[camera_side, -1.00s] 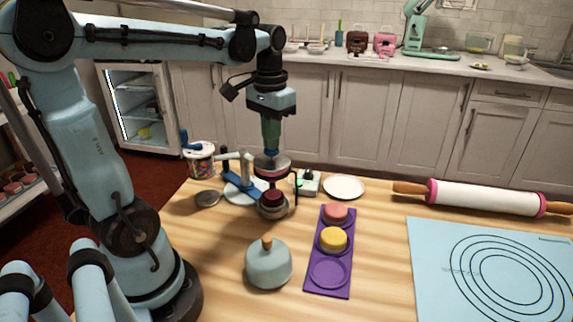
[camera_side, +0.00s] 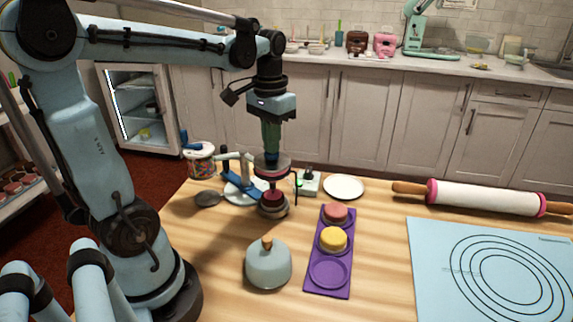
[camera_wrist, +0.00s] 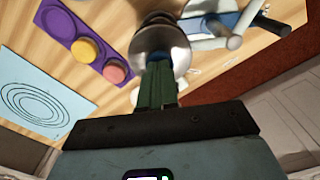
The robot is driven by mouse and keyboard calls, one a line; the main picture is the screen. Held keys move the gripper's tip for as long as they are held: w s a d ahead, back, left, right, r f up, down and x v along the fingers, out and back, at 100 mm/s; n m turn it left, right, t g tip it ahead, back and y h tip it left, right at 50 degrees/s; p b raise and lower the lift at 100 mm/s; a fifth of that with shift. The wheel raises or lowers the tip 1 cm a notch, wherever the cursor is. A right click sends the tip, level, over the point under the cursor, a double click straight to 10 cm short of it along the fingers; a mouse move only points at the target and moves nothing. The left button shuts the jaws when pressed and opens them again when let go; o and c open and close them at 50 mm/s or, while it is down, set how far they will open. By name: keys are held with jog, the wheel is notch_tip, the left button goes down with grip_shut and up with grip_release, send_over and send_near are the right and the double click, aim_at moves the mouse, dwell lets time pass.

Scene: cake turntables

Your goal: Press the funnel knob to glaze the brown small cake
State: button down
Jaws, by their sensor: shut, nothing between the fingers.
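The funnel (camera_side: 272,163), a wide metal dish on a stand, is directly under my gripper (camera_side: 271,150). My gripper is upright and shut, its green fingers empty, with the tips at the funnel's top centre. The fingers hide the knob, so I cannot tell whether they touch it. A small dark reddish-brown cake (camera_side: 272,197) sits on a round base (camera_side: 273,210) below the funnel. In the wrist view, the shut fingers (camera_wrist: 157,65) overlap the shiny funnel (camera_wrist: 162,38), and the brown cake is mostly hidden.
A purple tray (camera_side: 328,292) right of the funnel holds pink (camera_side: 336,212) and yellow (camera_side: 333,238) cakes; its front slot is empty. A grey-blue dome (camera_side: 268,265) stands in front. A white turntable (camera_side: 240,195) is close on the left. A white plate (camera_side: 344,187) lies behind right.

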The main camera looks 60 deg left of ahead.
dwell(0.3)
jog(key=shift+r, duration=3.5)
jog(key=s+d+f+m+t, duration=0.1)
jog(key=d+f+m+t, duration=0.2)
jog(key=d+f+t, duration=0.4)
jog(key=d+f, duration=0.3)
jog(key=d, duration=0.2)
jog(key=shift+s, duration=0.2)
